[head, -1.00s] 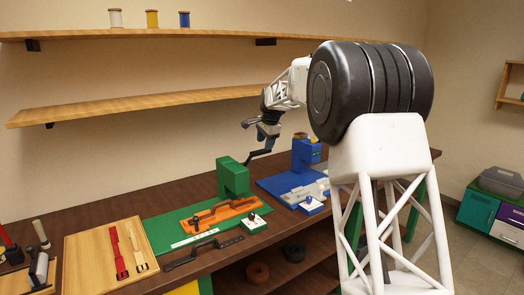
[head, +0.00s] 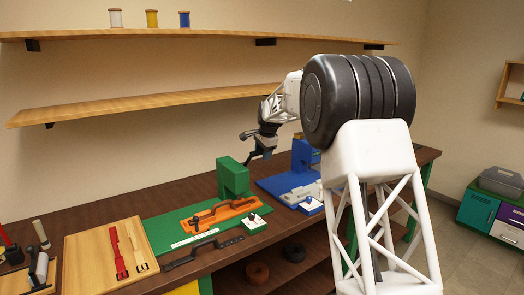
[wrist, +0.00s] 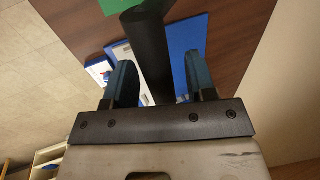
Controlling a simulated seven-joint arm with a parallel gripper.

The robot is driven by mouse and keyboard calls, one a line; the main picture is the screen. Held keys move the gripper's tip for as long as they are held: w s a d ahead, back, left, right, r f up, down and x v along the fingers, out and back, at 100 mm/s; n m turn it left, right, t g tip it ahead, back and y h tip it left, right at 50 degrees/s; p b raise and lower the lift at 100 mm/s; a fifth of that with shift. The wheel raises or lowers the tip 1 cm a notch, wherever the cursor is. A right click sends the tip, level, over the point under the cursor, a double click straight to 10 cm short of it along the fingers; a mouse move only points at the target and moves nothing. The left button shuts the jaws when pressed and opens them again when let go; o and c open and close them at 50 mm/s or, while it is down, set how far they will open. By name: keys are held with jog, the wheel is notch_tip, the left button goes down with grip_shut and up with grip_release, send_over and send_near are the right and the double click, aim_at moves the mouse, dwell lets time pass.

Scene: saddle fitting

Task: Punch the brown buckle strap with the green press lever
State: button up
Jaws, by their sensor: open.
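The green press (head: 233,178) stands on a green base plate (head: 162,232). A dark lever (head: 249,158) reaches from it up toward my gripper (head: 264,150). In the wrist view, a black bar (wrist: 150,60), apparently that lever, lies between the two open fingers of my gripper (wrist: 160,68); I cannot tell whether they touch it. Another dark strap (head: 203,251) lies in front of the base plate.
A blue press (head: 305,155) on a blue plate (head: 270,184) stands to the right, below my gripper. A wooden board (head: 84,272) at left holds a red strap (head: 118,252) and a tan strap (head: 141,246). The bench (head: 120,213) is clear behind the board.

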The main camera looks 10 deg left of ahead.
jog(key=c, duration=0.7)
jog(key=shift+c, duration=0.2)
jog(key=shift+s+d+f, duration=0.1)
jog(key=shift+f, duration=0.05)
jog(key=shift+s+d+f, duration=0.45)
jog(key=shift+f, duration=0.2)
jog(key=shift+s+d+f, duration=0.5)
jog(key=shift+f, duration=0.4)
